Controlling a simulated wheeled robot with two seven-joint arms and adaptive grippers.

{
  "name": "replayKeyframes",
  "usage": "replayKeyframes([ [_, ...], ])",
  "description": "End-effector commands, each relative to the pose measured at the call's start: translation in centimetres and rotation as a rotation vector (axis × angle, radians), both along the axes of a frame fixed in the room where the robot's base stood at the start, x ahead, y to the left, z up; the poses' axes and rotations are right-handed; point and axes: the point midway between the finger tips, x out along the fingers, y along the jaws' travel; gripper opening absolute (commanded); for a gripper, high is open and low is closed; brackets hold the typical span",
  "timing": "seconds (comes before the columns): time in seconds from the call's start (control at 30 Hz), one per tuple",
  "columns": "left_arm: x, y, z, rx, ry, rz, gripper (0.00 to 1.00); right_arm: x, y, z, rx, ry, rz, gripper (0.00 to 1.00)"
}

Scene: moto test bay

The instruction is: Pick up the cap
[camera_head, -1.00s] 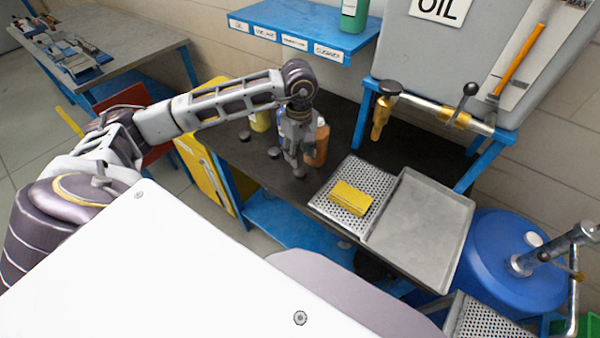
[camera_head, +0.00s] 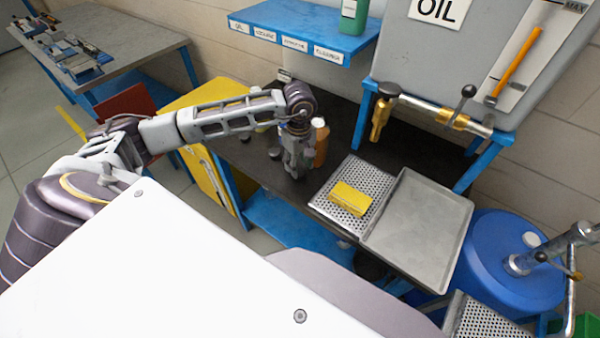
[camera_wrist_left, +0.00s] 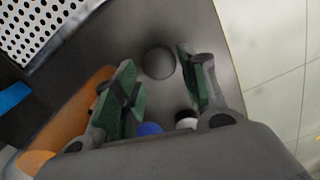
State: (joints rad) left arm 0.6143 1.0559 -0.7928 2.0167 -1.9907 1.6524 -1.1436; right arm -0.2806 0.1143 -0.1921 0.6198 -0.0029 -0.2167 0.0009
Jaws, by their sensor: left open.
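A dark round cap (camera_wrist_left: 159,62) lies on the dark bench top (camera_wrist_left: 215,45) in the left wrist view. My left gripper (camera_wrist_left: 163,82) is open, with its green-padded fingers on either side of the cap in the picture. I cannot tell whether either finger touches it. In the head view, my left gripper (camera_head: 297,172) points down close to the bench top, and the cap cannot be made out there. My right gripper is not in view.
An orange bottle (camera_head: 321,146) stands just behind my left gripper. A perforated plate (camera_head: 330,188) with a yellow sponge (camera_head: 349,198) lies to the right, beside a grey metal tray (camera_head: 425,220). A blue shelf (camera_head: 300,25) hangs above.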

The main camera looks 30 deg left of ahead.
Motion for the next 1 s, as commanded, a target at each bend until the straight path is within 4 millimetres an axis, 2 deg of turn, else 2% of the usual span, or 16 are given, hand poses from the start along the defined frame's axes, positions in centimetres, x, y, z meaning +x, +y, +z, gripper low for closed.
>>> replayKeyframes([
  [0.2,0.0,0.1,-2.2,0.001,0.002,0.001,0.42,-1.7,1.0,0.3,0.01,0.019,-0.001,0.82],
  [0.33,0.0,0.1,-2.8,0.001,0.0,0.0,0.42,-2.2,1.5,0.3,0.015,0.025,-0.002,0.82],
  [0.77,0.0,0.1,-2.8,0.001,-0.001,0.0,0.42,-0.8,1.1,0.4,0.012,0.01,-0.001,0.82],
  [0.9,0.0,0.1,-2.8,0.001,-0.001,0.0,0.27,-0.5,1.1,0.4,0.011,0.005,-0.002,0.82],
  [1.0,0.0,0.1,-2.8,0.001,-0.001,0.0,0.27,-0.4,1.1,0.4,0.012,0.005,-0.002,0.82],
])
